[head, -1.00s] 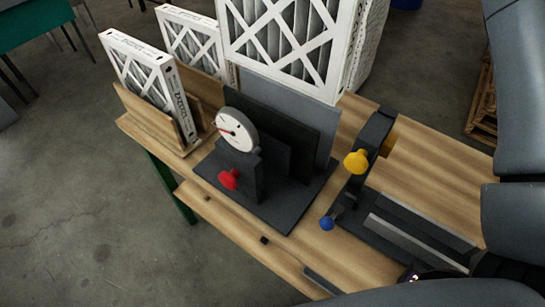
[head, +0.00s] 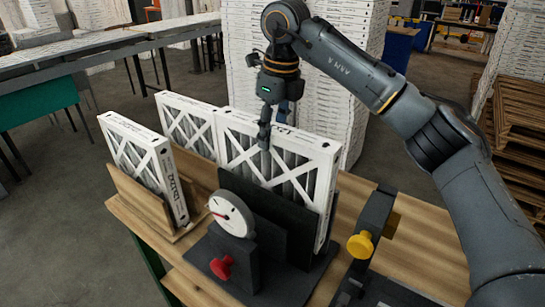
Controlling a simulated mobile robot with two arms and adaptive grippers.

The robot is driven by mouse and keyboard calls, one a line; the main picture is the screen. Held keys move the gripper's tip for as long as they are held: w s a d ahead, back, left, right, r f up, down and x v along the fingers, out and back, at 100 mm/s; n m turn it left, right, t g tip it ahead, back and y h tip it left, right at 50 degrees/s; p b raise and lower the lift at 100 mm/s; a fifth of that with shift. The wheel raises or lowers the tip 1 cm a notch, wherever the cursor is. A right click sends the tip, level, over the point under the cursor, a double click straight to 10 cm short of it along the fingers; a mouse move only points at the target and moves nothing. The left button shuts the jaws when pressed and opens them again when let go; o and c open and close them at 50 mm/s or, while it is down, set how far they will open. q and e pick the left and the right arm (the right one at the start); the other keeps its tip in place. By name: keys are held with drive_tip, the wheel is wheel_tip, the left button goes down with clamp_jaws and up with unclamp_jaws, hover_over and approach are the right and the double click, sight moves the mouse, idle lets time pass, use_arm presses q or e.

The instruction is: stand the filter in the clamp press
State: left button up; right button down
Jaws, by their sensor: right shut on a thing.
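The filter (head: 300,177), a white cardboard frame with crossed struts over grey pleats, stands upright at the clamp press (head: 283,289). Its lower part is behind the dark front plate (head: 262,222), and its right edge runs down close to the dark base. The bottom edge is hidden, so I cannot tell if it touches the base. My right gripper (head: 264,136) is shut on the filter's top edge from above. The press carries a white round gauge (head: 231,213) and a red knob (head: 222,267) in front. My left gripper is out of view.
Another filter (head: 140,163) leans in a wooden rack (head: 142,204) on the left of the bench, with one more filter (head: 187,122) behind. A dark fixture with a yellow knob (head: 361,245) stands right of the press. Tall carton stacks (head: 245,65) rise behind.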

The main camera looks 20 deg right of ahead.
sight(273, 160)
wheel_tip(273, 160, down, 3)
drive_tip(key=shift+d+p, duration=0.1)
drive_tip(key=shift+p, duration=0.2)
wheel_tip(273, 160, down, 3)
drive_tip(key=shift+f+p, duration=0.2)
drive_tip(key=shift+p, duration=0.35)
drive_tip(key=shift+f, duration=0.35)
drive_tip(key=shift+f, duration=0.15)
drive_tip(key=c, duration=0.8)
unclamp_jaws()
drive_tip(key=shift+o, duration=0.2)
